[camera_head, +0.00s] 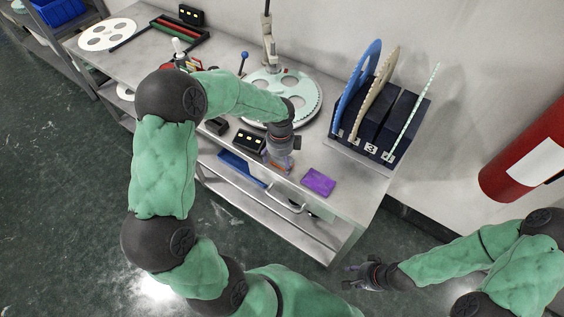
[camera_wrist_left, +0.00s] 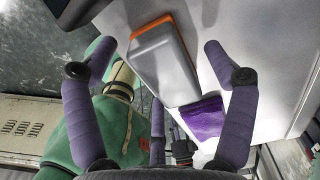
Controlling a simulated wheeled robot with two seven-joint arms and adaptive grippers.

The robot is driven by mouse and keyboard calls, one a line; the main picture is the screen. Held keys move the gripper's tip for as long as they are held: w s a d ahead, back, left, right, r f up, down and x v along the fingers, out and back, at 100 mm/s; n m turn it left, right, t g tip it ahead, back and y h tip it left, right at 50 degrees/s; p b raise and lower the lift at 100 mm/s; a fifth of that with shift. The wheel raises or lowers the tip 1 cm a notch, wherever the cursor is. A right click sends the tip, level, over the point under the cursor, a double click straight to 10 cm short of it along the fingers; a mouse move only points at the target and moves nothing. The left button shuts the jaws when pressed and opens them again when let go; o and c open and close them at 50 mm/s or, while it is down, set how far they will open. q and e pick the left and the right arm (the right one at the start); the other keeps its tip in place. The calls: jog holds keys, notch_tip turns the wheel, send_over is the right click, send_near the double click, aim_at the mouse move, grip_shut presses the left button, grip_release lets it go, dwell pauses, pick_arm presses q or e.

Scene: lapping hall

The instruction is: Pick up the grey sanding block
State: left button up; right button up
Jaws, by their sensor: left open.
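The grey sanding block (camera_wrist_left: 164,68), a long grey body with an orange edge, lies on the metal bench top. In the left wrist view it is between and beyond the spread fingers of my left gripper (camera_wrist_left: 160,47), with a gap on each side. In the head view my left gripper (camera_head: 279,158) is over the bench's front edge and hides most of the block; a bit of orange shows there. My left gripper is open and empty. My right gripper (camera_head: 354,276) hangs low in front of the bench, fingers apart, empty.
A purple pad (camera_head: 318,181) lies right of the block, also in the left wrist view (camera_wrist_left: 203,118). A red cylinder (camera_head: 523,152) is at the right.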

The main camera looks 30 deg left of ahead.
aim_at(281, 159)
pick_arm(q)
jog(key=shift+c, duration=0.3)
jog(key=c, duration=1.3)
jog(key=shift+r, duration=0.15)
jog(key=shift+r+p, duration=0.3)
jog(key=shift+r, duration=0.25)
notch_tip(281, 159, up, 2)
jog(key=shift+r+p, duration=0.2)
jog(key=shift+p, duration=0.25)
jog(key=s+d+r+p, duration=0.1)
jog(key=d+r, duration=0.2)
jog(key=d, duration=0.1)
jog(key=s+d+r+p, duration=0.2)
jog(key=d+r, duration=0.1)
jog(key=d, duration=0.1)
jog(key=s+d+r+p, duration=0.1)
jog(key=d+r, duration=0.2)
jog(key=d, duration=0.2)
jog(key=shift+s+d+r, duration=0.1)
jog(key=shift+s+r, duration=0.1)
jog(key=shift+s, duration=0.1)
